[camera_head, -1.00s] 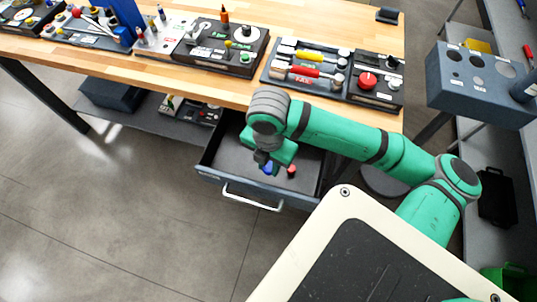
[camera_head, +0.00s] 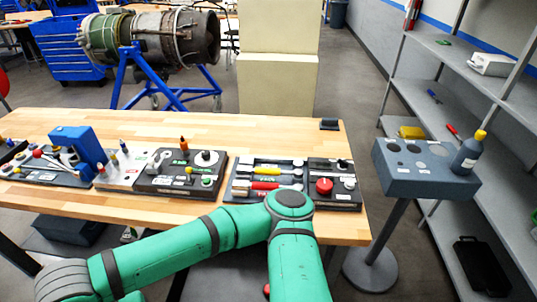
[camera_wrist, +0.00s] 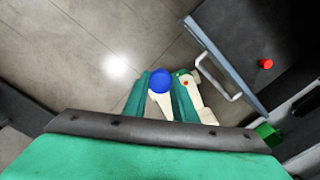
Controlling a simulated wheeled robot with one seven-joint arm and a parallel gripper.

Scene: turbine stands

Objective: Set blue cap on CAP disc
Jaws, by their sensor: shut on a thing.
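In the wrist view my gripper (camera_wrist: 163,84) is shut on the blue cap (camera_wrist: 160,78), a small round blue piece between its fingertips, held up over the grey floor.
An open drawer (camera_wrist: 226,57) holds a red piece (camera_wrist: 266,64), off to the gripper's right in the wrist view. A bottle with a yellow tip (camera_head: 466,156) stands at the box's right end. The wooden bench (camera_head: 200,121) carries several tool panels. Shelves (camera_head: 452,118) stand behind the box.

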